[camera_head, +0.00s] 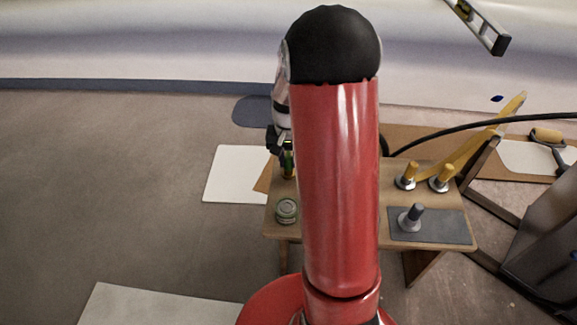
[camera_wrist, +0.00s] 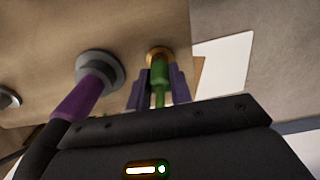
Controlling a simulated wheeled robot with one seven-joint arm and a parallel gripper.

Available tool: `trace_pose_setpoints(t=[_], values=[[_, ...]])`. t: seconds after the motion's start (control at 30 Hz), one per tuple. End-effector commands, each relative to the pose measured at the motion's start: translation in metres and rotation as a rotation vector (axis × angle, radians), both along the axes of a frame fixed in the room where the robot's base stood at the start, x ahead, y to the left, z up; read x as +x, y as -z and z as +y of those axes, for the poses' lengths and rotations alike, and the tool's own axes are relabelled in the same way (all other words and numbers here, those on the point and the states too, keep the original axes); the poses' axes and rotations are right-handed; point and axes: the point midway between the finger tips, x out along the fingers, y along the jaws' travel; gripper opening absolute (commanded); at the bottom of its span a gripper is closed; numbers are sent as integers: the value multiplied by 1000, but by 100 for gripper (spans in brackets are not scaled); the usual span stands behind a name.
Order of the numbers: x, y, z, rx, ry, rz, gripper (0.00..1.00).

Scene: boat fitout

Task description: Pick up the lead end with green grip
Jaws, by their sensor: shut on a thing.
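The lead end with green grip (camera_wrist: 159,73) stands in the wrist view with its tip end at a brass-coloured ring (camera_wrist: 160,53) on the wooden table. My gripper (camera_wrist: 159,90) has one finger on each side of the green grip and is shut on it. In the head view my gripper (camera_head: 283,143) is at the table's left back edge, partly hidden by my red arm, with a bit of green (camera_head: 288,162) showing below it. I cannot tell whether the lead end is seated in the ring or clear of it.
A purple grip (camera_wrist: 78,101) on a grey round base stands close left of my gripper, with a black cable.

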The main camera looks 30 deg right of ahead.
Motion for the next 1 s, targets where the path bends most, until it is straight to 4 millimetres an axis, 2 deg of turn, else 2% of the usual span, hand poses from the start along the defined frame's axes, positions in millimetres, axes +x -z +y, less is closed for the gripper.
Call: trace_pose_setpoints(t=[0.33, 0.53, 0.67, 1.0], values=[[0, -2, 0, -1, 0, -1, 0], [1, -21, 0, -1, 0, -3, 0], [1, -48, 0, -2, 0, -5, 0], [1, -145, 0, -2, -1, -5, 0]])
